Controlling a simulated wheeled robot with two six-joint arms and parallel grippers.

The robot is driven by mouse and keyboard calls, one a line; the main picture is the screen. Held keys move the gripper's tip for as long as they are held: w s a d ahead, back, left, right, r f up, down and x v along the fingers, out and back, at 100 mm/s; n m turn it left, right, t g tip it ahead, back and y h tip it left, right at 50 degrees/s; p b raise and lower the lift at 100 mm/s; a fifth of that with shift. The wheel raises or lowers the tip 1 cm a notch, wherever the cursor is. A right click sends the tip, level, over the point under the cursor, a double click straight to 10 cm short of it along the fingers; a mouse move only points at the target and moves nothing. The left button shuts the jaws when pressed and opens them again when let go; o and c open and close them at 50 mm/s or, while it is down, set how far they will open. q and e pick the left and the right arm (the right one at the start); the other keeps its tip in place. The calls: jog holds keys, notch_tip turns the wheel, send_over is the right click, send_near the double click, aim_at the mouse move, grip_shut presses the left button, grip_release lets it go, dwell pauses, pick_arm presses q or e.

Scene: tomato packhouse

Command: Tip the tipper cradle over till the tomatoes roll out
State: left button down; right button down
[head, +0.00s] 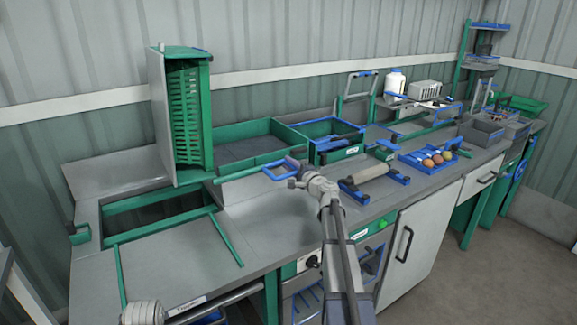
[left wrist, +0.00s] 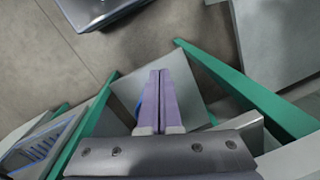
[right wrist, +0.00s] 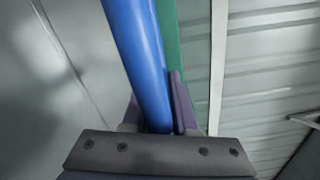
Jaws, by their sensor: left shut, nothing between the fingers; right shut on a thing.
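The tipper cradle (head: 156,112) stands tipped up steeply at the back left of the bench, with a green slatted crate (head: 206,115) on its side in it. No tomatoes show in the visible part of the crate. A green bar with a blue handle (head: 279,172) reaches right from the cradle's foot. My right gripper (head: 292,174) is shut on the blue handle; the right wrist view shows the blue grip (right wrist: 140,60) between its fingers. Below the cradle is a green-edged opening (head: 160,215). My left gripper (left wrist: 158,75) is shut and empty, above the floor near green legs.
A shallow green-walled tray (head: 250,128) with a grey floor lies right of the cradle and looks empty. Further right are a roller (head: 365,175), a blue tray (head: 420,166) with a few orange-brown round things, and a white bottle (head: 395,82). The bench front is mostly clear.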

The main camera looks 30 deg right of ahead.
jog(key=shift+a+f+b, duration=0.15)
jog(key=shift+f+b, duration=1.15)
jog(key=shift+f, duration=0.45)
jog(key=shift+s+a, duration=0.1)
jog(key=shift+a, duration=0.05)
jog(key=c, duration=0.8)
grip_release()
jog(key=shift+f, duration=0.15)
jog(key=shift+o, duration=0.2)
jog(key=s, duration=0.7)
jog(key=shift+s+d, duration=0.2)
jog(key=shift+s, duration=0.15)
